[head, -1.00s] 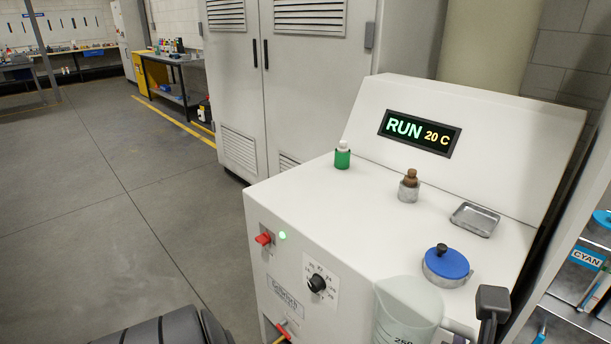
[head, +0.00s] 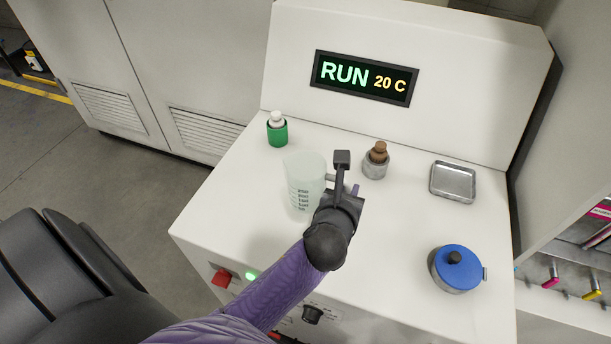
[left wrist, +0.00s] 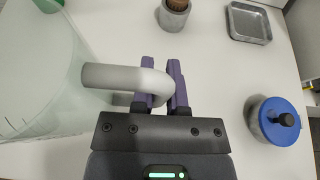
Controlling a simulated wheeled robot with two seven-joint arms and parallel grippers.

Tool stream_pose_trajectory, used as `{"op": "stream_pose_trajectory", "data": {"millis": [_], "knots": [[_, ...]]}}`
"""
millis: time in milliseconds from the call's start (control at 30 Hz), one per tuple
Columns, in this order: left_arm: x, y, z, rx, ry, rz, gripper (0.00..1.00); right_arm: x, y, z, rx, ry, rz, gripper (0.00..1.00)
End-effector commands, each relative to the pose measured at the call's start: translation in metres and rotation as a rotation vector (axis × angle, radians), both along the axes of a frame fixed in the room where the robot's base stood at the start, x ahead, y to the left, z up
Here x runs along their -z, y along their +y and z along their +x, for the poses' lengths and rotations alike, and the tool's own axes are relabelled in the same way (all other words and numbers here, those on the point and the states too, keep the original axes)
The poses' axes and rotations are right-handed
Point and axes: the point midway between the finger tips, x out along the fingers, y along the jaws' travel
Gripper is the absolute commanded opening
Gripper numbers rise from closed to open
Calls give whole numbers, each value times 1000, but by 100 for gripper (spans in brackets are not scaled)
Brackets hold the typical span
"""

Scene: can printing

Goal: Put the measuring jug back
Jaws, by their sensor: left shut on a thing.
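The translucent measuring jug (head: 303,188) with dark scale marks is upright over the left part of the white machine's top (head: 255,205). I cannot tell whether its base touches the surface. My left gripper (head: 351,189) is at the jug's right side, shut on its handle. In the left wrist view, the grey handle (left wrist: 118,78) passes between the purple fingers of the gripper (left wrist: 164,78), and the jug body (left wrist: 35,85) fills the left side. My right gripper is not in view.
A green bottle with a white cap (head: 277,130) stands behind the jug to the left. A grey cup holding a brown-topped bottle (head: 376,162) stands behind the gripper. A metal tray (head: 453,182) and a blue-lidded pot (head: 455,268) are at the right. The display (head: 362,78) reads RUN 20 C.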

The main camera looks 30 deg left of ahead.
Motion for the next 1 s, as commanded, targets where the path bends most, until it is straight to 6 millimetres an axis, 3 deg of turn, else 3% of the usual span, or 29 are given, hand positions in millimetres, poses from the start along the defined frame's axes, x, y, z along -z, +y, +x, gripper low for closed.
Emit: {"op": "stream_pose_trajectory", "data": {"millis": [100,433,800,833,967,1000], "knots": [[42,0,-1,2,7,-2,0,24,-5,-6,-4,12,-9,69],[98,0,-1,3,5,-2,0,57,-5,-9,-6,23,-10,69],[102,0,0,4,1,1,0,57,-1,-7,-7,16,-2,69],[101,0,0,4,1,1,24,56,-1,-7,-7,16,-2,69],[100,0,0,4,1,0,51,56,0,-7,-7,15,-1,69],[100,0,0,4,1,0,53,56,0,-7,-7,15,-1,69]]}}
